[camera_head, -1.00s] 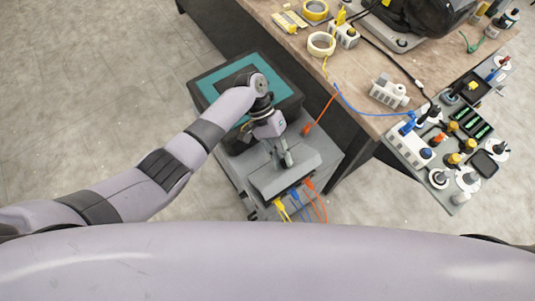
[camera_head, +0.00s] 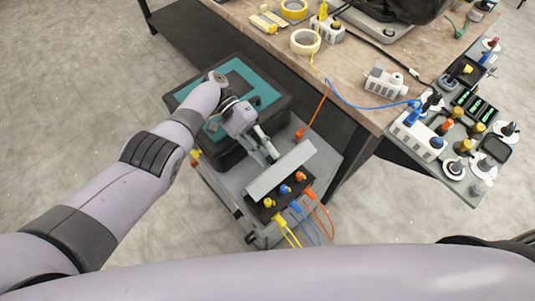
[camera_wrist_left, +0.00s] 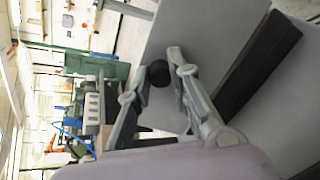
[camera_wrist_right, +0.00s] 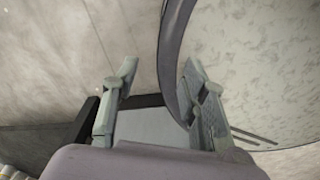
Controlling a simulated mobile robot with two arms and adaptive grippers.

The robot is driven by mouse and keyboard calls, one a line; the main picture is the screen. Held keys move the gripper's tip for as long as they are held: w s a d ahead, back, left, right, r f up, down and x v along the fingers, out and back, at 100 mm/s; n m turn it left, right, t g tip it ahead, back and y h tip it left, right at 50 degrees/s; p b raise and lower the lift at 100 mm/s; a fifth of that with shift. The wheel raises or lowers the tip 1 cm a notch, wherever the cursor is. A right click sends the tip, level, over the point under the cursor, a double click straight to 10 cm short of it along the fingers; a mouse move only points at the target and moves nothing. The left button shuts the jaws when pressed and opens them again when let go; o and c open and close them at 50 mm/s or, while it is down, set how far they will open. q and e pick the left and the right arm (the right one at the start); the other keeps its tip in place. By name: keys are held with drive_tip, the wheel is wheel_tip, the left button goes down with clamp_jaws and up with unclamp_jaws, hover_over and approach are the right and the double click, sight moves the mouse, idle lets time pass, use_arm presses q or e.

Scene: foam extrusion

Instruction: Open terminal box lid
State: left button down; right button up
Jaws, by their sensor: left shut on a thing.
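The grey terminal box lid (camera_head: 283,172) stands tilted up along the far side of the black terminal box (camera_head: 263,212). Yellow, blue and orange terminals (camera_head: 285,189) show inside the box. My left gripper (camera_head: 271,156) is at the lid's far side. In the left wrist view, its fingers (camera_wrist_left: 158,72) are shut on a black knob (camera_wrist_left: 158,74) on the lid plate (camera_wrist_left: 210,30). My right gripper (camera_wrist_right: 160,65) shows only in the right wrist view, its fingers apart and no held object visible.
Yellow, blue and orange cables (camera_head: 312,216) run from the box's near side. A black and teal case (camera_head: 265,75) sits behind my left gripper. The wooden workbench (camera_head: 350,70) stands to the right, with tape rolls, and a panel of connectors (camera_head: 455,170) is beside it.

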use_arm(q)
drive_tip(key=c, duration=1.4)
unclamp_jaws()
drive_tip(key=shift+c, duration=0.2)
drive_tip(key=shift+w+a, duration=0.1)
wheel_tip(320, 180, up, 2)
wheel_tip(320, 180, up, 8)
